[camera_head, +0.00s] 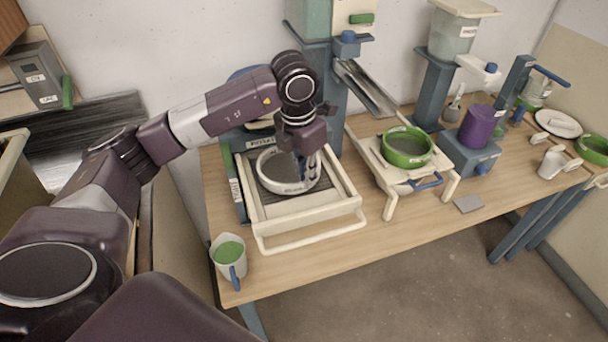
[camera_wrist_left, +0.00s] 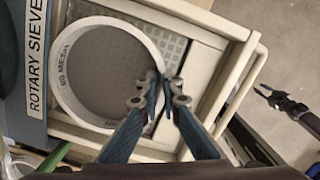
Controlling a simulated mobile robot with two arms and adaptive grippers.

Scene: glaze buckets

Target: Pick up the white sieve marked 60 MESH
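The white sieve (camera_head: 284,178) is a round ring with a grey mesh, sitting in the cream frame of the rotary sieve (camera_head: 306,222). In the left wrist view the sieve (camera_wrist_left: 66,96) shows "60 MESH" on its inner wall. My left gripper (camera_head: 304,160) comes down from above at the sieve's right side. In the left wrist view the left gripper's fingertips (camera_wrist_left: 161,84) are close together on either side of the rim and appear shut on it. My right gripper (camera_wrist_left: 268,95) shows small at the right of the wrist view; its finger opening is unclear.
A jug of green glaze (camera_head: 229,262) stands at the table's front left corner. A green sieve (camera_head: 406,147) rests on a cream stand to the right. A purple container (camera_head: 478,127) stands farther right.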

